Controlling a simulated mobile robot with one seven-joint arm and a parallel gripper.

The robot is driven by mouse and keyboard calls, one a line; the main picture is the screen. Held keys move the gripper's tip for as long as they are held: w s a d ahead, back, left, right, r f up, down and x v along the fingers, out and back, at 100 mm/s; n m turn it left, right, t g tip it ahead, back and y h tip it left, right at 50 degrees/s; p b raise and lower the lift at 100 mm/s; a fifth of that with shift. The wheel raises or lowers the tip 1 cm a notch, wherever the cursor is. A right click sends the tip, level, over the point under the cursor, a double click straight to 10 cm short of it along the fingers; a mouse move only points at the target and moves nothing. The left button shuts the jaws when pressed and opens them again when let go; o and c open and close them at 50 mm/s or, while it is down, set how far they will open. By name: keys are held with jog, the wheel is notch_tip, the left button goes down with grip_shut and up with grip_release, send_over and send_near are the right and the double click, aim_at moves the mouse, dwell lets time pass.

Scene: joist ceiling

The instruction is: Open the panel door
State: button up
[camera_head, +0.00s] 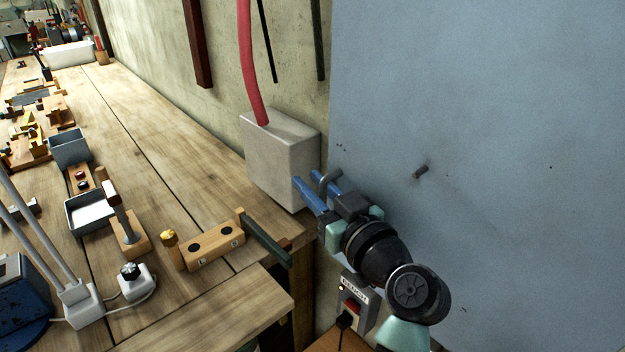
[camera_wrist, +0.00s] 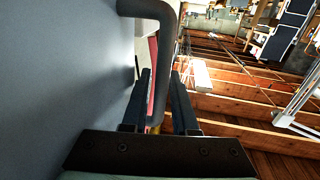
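The panel door (camera_head: 480,150) is a large flat blue-grey sheet filling the right of the head view; it also fills the left of the wrist view (camera_wrist: 60,80). Its handle (camera_head: 331,178) is a bent grey bar near the door's left edge. In the wrist view the handle (camera_wrist: 163,60) comes from the top and runs down between my fingers. Exact finger contact is partly hidden. The door looks flat along the wall; any gap at its edge is hard to see.
A grey wall box (camera_head: 285,155) with a red cable (camera_head: 252,60) is just left of my fingers. A wooden workbench (camera_head: 140,120) with tools and trays runs along the left. A small switch box (camera_head: 355,298) is below my wrist.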

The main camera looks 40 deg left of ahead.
grip_shut()
dwell(1.5)
